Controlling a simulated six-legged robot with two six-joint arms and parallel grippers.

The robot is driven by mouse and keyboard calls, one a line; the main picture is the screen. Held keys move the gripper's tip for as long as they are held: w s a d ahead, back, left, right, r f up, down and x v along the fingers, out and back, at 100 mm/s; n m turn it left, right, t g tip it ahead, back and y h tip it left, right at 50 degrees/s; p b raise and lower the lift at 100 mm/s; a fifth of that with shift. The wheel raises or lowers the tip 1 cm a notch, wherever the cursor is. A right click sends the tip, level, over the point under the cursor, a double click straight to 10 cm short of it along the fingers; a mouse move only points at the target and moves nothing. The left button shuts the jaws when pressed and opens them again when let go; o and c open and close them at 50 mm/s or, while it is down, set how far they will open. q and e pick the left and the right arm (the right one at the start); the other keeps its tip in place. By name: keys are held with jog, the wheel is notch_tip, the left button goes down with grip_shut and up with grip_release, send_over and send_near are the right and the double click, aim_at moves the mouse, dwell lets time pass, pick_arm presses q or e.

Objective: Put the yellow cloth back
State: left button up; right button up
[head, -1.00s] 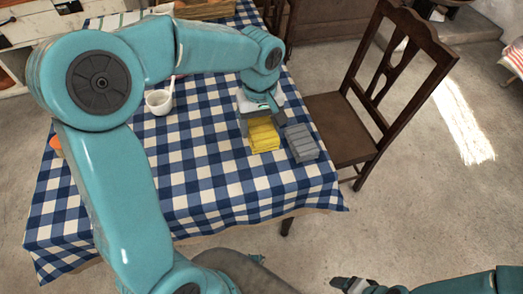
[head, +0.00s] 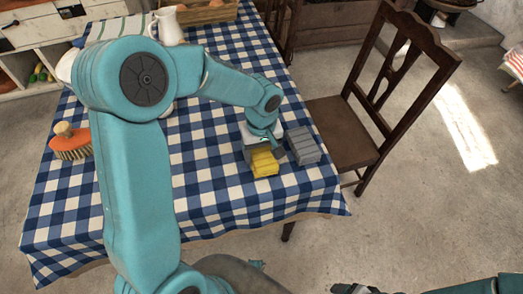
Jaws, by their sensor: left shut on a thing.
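The yellow cloth (head: 264,163) is a small folded block near the right edge of the table with the blue and white checked tablecloth (head: 215,188). My left gripper (head: 262,150) reaches down over it from behind and is shut on it. The fingers partly hide the cloth's far side. I cannot tell whether the cloth touches the table.
A white jug (head: 168,26) and a wooden crate (head: 208,10) stand at the far end. A dark wooden chair (head: 345,130) stands against the right side. The table's front is clear.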

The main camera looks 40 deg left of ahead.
aim_at(262, 154)
pick_arm(q)
jog(key=o, duration=1)
jog(key=shift+w+f, duration=0.1)
jog(key=shift+r+p, duration=0.35)
jog(key=shift+r, duration=0.05)
notch_tip(262, 154, up, 12)
jog(key=shift+f+p, duration=0.2)
jog(key=shift+p, duration=0.4)
